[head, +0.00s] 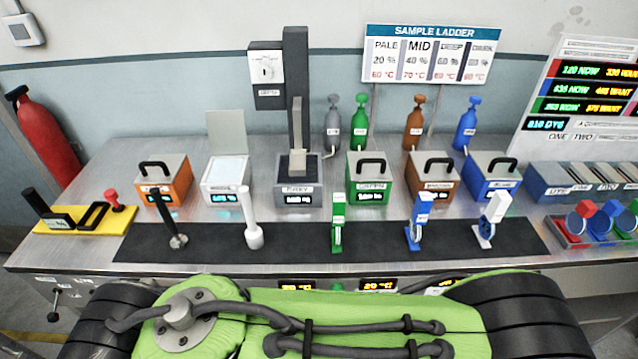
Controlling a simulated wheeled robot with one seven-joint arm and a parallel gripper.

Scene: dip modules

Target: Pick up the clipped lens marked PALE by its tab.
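The tray is cut off by the picture's edge. The word PALE is readable on the sample ladder sign (425,55) at the back wall. My green arm lies across the bottom of the view in front of the bench. My gripper is not in view.
A dark mat (290,240) along the bench front holds several upright tools, including a green one (338,222) and a white one (491,222). Behind it stand lidded boxes, including a blue one (492,182), and a tall dark column (296,85). A yellow tray (85,226) is at left.

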